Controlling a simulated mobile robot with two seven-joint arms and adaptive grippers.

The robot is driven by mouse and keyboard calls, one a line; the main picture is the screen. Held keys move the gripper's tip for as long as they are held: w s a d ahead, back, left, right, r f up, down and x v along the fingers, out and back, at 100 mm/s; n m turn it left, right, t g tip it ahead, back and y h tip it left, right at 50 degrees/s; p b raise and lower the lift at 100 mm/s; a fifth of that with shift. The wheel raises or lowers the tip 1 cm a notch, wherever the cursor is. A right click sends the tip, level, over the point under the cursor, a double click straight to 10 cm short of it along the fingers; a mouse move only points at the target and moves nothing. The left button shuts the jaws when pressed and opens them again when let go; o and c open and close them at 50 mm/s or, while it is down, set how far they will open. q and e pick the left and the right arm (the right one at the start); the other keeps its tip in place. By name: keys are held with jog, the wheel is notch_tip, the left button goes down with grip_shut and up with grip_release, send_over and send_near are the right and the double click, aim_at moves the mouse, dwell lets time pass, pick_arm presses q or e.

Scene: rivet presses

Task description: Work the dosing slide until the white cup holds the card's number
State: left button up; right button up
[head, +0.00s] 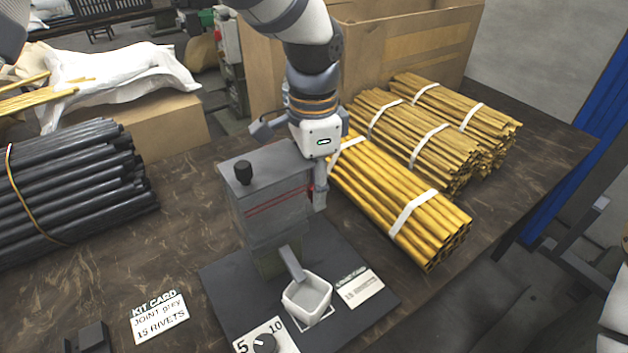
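The grey dosing box (270,195) stands on a dark base plate, with a black knob (243,172) on top and a red line along its side. A chute (291,263) slopes down to the white cup (307,299); I cannot make out any rivets in the cup. The kit card (159,317) reads "JOINT grey, 15 RIVETS". A dial (264,343) in front is marked 5 and 10. My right gripper is out of view.
Banded yellow rod bundles (400,205) lie right of the box, close to my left gripper. Dark rods (70,195) lie at left. A second card (360,287) lies right of the cup. A small black block (93,338) is at front left. Cardboard boxes stand behind.

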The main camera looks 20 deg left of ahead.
pick_arm(q)
jog(key=shift+w, duration=0.1)
jog(key=shift+c, duration=0.3)
grip_shut()
jog(key=w+d+b, duration=0.1)
jog(key=w+d, duration=0.1)
jog(key=w, duration=0.1)
jog(key=shift+d, duration=0.2)
jog(key=shift+o, duration=0.3)
grip_release()
jog(key=shift+w+f, duration=0.1)
jog(key=shift+w, duration=0.05)
notch_tip(320, 180, up, 12)
